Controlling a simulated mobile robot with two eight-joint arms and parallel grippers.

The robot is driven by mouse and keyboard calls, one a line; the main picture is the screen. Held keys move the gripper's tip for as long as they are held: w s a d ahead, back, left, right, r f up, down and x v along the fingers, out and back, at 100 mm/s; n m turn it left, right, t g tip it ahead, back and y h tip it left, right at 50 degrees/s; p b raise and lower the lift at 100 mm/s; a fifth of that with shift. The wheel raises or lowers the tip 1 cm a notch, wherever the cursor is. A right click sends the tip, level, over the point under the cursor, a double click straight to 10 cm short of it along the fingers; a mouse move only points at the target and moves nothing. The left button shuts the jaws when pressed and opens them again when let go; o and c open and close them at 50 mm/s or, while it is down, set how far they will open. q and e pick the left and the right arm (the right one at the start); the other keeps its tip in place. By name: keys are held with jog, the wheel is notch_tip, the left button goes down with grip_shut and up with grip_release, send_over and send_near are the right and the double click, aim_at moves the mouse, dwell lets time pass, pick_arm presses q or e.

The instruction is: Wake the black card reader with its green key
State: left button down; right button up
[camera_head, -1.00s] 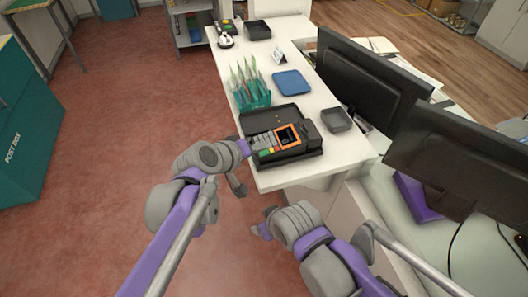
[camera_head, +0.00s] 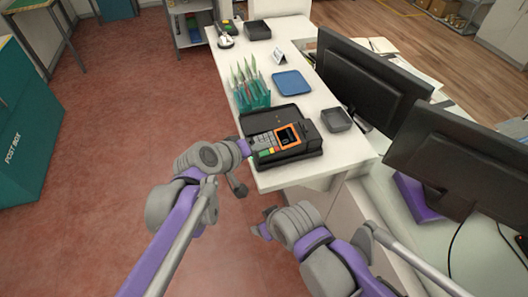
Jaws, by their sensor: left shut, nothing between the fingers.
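The black card reader (camera_head: 284,147) lies on the near end of the white counter, in front of a black open case or tray. It has grey keys, an orange-framed screen (camera_head: 288,137) and a row of coloured keys along its near edge. The green key (camera_head: 264,153) is at the left end of that row. My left gripper (camera_head: 246,149) is shut and empty at the reader's left edge, close to the green key; I cannot tell if it touches. My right gripper (camera_head: 260,231) is low, in front of the counter's near end, away from the reader; its fingers are not clear.
A teal holder (camera_head: 253,97) with pens or leaflets, a blue tray (camera_head: 292,83) and a small dark tray (camera_head: 336,119) stand on the counter (camera_head: 345,150). Two black monitors (camera_head: 365,80) are at the right. The red floor at the left is open.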

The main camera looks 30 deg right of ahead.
jog(key=shift+f, duration=0.1)
dwell(0.4)
pick_arm(q)
jog(key=shift+d+f, duration=0.1)
jog(key=shift+f, duration=0.3)
pick_arm(e)
jog(key=shift+s+f, duration=0.1)
jog(key=shift+f, duration=0.15)
pick_arm(q)
jog(key=shift+f+b, duration=0.25)
jog(key=shift+b, duration=0.15)
pick_arm(e)
jog(key=shift+f, duration=0.2)
pick_arm(q)
jog(key=shift+r, duration=0.1)
pick_arm(e)
jog(key=shift+r, duration=0.1)
pick_arm(q)
jog(key=shift+r+p, duration=0.5)
jog(key=shift+r, duration=0.1)
pick_arm(e)
jog(key=shift+r, duration=0.5)
pick_arm(q)
jog(key=shift+r, duration=0.1)
pick_arm(e)
jog(key=shift+r, duration=0.1)
